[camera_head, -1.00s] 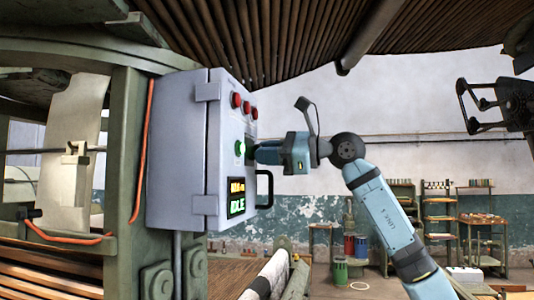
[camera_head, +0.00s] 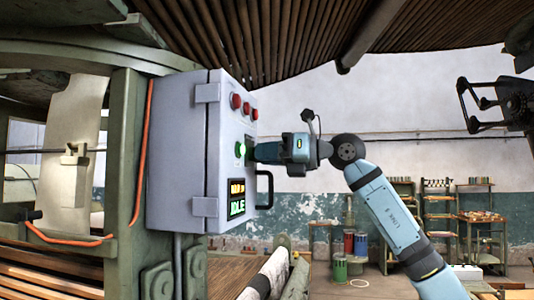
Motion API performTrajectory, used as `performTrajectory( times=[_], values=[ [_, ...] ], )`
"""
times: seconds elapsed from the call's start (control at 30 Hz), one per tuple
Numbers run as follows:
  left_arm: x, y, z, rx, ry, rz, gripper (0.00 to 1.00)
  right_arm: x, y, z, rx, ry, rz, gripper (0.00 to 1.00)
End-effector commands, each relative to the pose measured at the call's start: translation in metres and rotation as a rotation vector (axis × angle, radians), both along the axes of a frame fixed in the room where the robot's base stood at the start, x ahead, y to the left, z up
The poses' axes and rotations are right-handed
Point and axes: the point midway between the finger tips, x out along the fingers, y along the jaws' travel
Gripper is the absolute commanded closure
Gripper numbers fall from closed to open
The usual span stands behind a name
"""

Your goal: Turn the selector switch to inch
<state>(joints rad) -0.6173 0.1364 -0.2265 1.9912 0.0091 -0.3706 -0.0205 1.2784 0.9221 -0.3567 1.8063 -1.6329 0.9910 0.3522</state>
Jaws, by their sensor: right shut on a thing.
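A grey control box (camera_head: 175,150) is mounted on a green machine post. Its front panel faces right and is seen at a steep slant. My right gripper (camera_head: 254,152) is at this panel, beside a lit green button (camera_head: 239,149), and is shut on the selector switch. The switch itself is hidden by the fingers, so its pointer and labels cannot be read. A small display (camera_head: 237,198) below shows "IDLE" in green under an orange line too small to read. My left gripper is not in view.
Several red knobs or lamps (camera_head: 236,101) sit above my gripper on the panel. A black handle (camera_head: 268,189) sticks out below it. An orange cable (camera_head: 143,150) runs down the post at left. The space right of the panel is open, with shelves (camera_head: 403,210) far behind.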

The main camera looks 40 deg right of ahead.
Motion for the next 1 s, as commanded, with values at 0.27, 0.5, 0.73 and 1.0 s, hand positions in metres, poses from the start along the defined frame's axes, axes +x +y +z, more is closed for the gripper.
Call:
performTrajectory(
  times=[0.27, 0.5, 0.73, 1.0],
  values=[
    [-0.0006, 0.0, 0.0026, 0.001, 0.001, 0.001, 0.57, -0.0001, 0.0, 0.0005, 0.183, 0.156, 0.0, 1.0],
    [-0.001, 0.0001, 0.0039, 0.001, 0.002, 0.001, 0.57, -0.0001, -0.0002, 0.0006, 0.3, 0.254, 0.0, 1.0],
    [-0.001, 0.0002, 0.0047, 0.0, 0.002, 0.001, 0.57, -0.0002, -0.0003, 0.0006, 0.363, 0.308, 0.0, 1.0],
    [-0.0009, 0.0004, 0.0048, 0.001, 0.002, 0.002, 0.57, -0.0001, -0.0003, 0.0005, 0.385, 0.328, 0.0, 1.0]
  ],
)
